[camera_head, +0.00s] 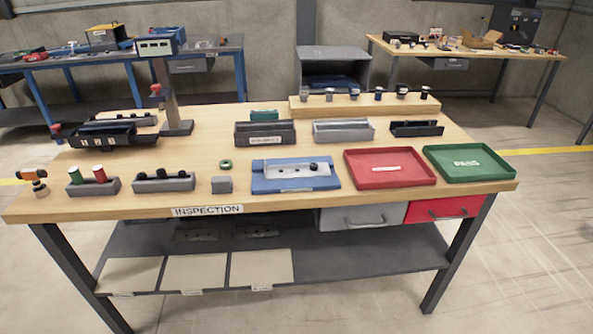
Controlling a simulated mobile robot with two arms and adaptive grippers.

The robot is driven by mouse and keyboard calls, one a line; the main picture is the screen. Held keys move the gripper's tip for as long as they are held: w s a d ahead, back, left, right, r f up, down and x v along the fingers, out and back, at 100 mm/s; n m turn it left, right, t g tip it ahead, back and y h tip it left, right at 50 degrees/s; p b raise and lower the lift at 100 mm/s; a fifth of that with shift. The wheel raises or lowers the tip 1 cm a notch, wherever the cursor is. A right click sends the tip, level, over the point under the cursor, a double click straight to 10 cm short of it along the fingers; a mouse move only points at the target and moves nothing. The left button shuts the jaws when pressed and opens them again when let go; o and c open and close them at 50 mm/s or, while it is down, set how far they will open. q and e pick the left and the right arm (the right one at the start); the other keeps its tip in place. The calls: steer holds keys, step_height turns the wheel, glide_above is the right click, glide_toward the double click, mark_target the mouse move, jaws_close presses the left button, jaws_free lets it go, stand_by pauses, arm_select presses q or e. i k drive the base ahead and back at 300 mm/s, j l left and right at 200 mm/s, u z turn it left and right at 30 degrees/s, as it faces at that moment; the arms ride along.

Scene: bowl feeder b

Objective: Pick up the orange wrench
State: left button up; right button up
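I cannot make out an orange wrench for certain in the head view. A small orange and black item (33,175) stands at the front left corner of the inspection table (300,202), with a tan knob-like part below it. It is too small to tell what it is. Small tools lie on the two back benches, too small to tell apart. Neither of my grippers is in view.
The table holds a red tray (390,181), a green tray (468,176), a blue fixture (262,186), grey bins (343,137) and a post-mounted device (166,90). Behind are a blue-legged bench (100,57) and a wooden bench (490,54). Floor is clear at the right.

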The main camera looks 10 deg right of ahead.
mark_target(41, 190)
steer(key=i+l, duration=0.2)
steer(key=i, duration=0.3)
steer(key=i+l, duration=0.15)
steer(key=i, duration=0.35)
steer(key=u, duration=1.85)
steer(key=i+u, duration=0.3)
steer(key=u, duration=0.15)
